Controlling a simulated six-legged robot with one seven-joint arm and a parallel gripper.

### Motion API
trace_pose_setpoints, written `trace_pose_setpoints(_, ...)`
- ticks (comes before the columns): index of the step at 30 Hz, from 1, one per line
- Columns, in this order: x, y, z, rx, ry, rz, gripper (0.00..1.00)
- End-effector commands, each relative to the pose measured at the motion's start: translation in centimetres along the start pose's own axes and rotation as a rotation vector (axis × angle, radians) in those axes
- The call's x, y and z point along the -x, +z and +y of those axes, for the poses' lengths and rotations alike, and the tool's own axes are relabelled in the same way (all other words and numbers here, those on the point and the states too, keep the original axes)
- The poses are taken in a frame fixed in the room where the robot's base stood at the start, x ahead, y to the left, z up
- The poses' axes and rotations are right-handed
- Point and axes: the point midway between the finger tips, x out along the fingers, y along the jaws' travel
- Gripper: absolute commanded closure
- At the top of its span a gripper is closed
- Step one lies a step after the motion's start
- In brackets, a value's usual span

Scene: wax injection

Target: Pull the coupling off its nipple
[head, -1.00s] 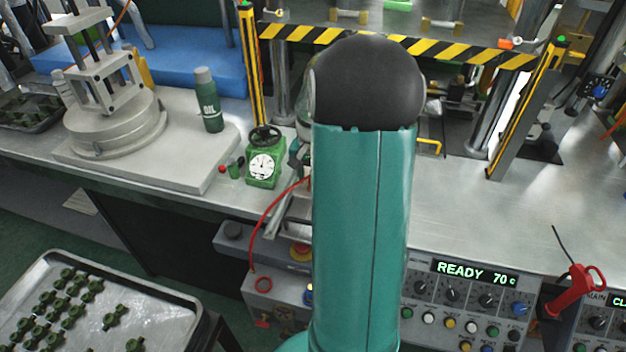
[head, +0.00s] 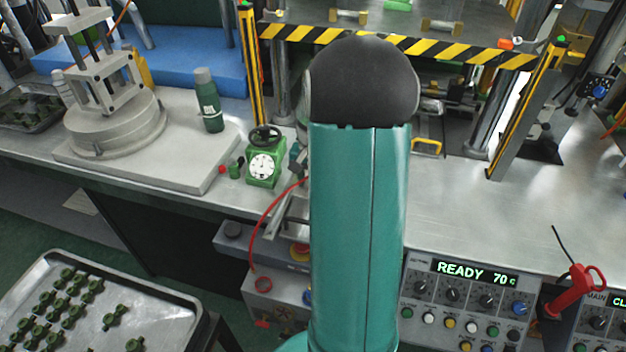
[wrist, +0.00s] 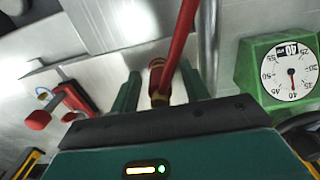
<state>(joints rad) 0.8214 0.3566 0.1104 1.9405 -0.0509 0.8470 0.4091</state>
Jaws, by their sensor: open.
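In the wrist view a red hose (wrist: 178,45) runs down to a brass and red coupling (wrist: 157,72). My gripper (wrist: 160,74) is open, with its two teal fingers on either side of the coupling. A gap shows between the coupling and each finger. The nipple cannot be made out in the wrist view. In the head view the red hose (head: 254,222) hangs in a curve left of my teal arm. My arm hides my gripper and the coupling there.
A green dial gauge (head: 264,164) stands left of my arm; it also shows close by on the right in the wrist view (wrist: 288,72). A green oil bottle (head: 209,102) stands farther left. A striped press frame (head: 450,50) is behind. Bench on the right is mostly clear.

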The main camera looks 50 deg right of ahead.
Motion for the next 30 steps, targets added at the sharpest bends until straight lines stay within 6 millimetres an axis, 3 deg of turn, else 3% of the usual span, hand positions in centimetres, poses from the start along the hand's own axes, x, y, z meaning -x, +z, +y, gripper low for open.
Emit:
trace_pose_setpoints(12,0.01,0.01,-0.03,0.002,0.0,0.0,0.54)
trace_pose_setpoints(13,0.01,0.01,-0.02,0.001,0.0,0.0,0.56)
trace_pose_setpoints(20,0.0,0.01,-0.01,0.001,0.0,0.0,1.0)
trace_pose_setpoints(30,0.56,-0.01,-0.01,0.001,0.0,0.0,1.0)
